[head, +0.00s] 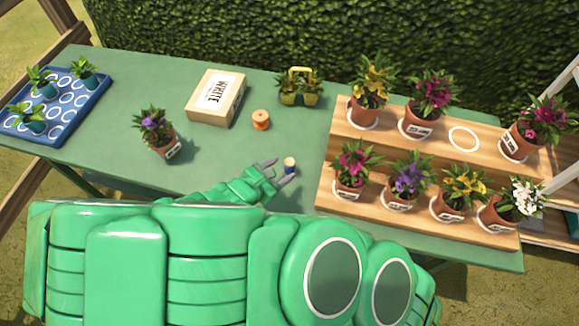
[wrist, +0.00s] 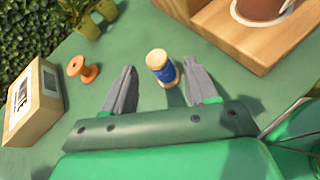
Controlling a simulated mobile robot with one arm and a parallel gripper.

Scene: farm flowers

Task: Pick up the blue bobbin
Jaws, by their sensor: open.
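The blue bobbin (head: 290,166) stands upright on the green table. It has pale wooden ends and blue thread, and shows in the wrist view (wrist: 162,68) too. My gripper (head: 276,171) is open, with its two grey fingers spread in the wrist view (wrist: 160,75). The bobbin stands in line with the gap between the fingertips, nearer the right finger. No clear contact shows in the wrist view.
An orange bobbin (head: 261,120) stands farther back, left of my gripper. A wooden stepped stand (head: 420,155) with several potted flowers is close on the right. A potted purple flower (head: 156,131) and blue tray (head: 57,108) are left.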

